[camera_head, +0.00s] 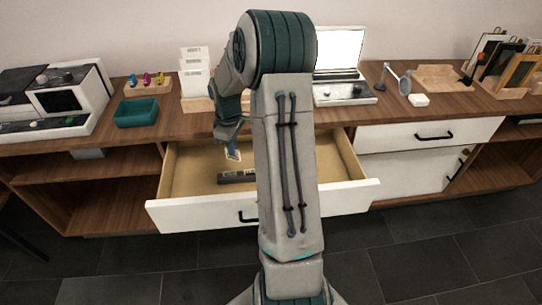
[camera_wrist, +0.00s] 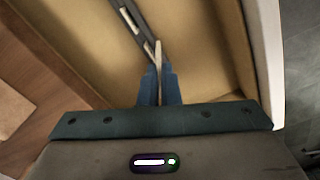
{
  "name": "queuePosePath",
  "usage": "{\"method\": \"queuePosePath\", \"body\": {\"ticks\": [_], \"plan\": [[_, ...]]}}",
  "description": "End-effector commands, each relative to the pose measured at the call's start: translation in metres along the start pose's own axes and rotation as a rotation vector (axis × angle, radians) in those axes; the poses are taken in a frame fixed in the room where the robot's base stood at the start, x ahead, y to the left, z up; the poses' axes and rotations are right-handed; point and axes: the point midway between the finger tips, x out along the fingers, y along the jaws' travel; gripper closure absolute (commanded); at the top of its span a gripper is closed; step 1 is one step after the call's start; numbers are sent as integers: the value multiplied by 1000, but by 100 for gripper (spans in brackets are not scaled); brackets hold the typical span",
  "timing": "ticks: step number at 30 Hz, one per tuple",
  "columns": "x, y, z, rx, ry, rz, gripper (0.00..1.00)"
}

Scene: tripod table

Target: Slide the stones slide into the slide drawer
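The slide drawer (camera_head: 190,213) is pulled open under the counter; its tan floor (camera_wrist: 215,55) fills much of the wrist view. A dark slotted slide holder (camera_head: 237,177) lies on that floor and also shows at the top of the wrist view (camera_wrist: 131,18). My gripper (camera_head: 232,143) points down into the drawer above the holder. In the wrist view its blue fingers (camera_wrist: 159,82) are shut on a thin pale slide (camera_wrist: 158,52), seen edge-on. The slide's far end appears close to the holder; I cannot tell if they touch. The slide's label is unreadable.
On the counter stand a teal tray (camera_head: 136,113), a wooden rack with coloured pieces (camera_head: 148,85), white labelled boxes (camera_head: 195,68), a laptop-like device (camera_head: 340,65) and a magnifier lamp (camera_head: 397,80). A closed white drawer (camera_head: 430,135) is at right.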

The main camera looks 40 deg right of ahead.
Motion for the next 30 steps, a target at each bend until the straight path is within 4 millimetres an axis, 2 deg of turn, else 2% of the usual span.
{"method": "queuePosePath", "body": {"ticks": [1,6,12,20,30], "plan": [[16,14,14,-45,0,-1,100],[39,51,55,-234,-2,0,100],[55,76,88,-384,-3,0,100],[64,82,99,-438,-4,0,100],[97,82,99,-436,-3,0,100]]}}
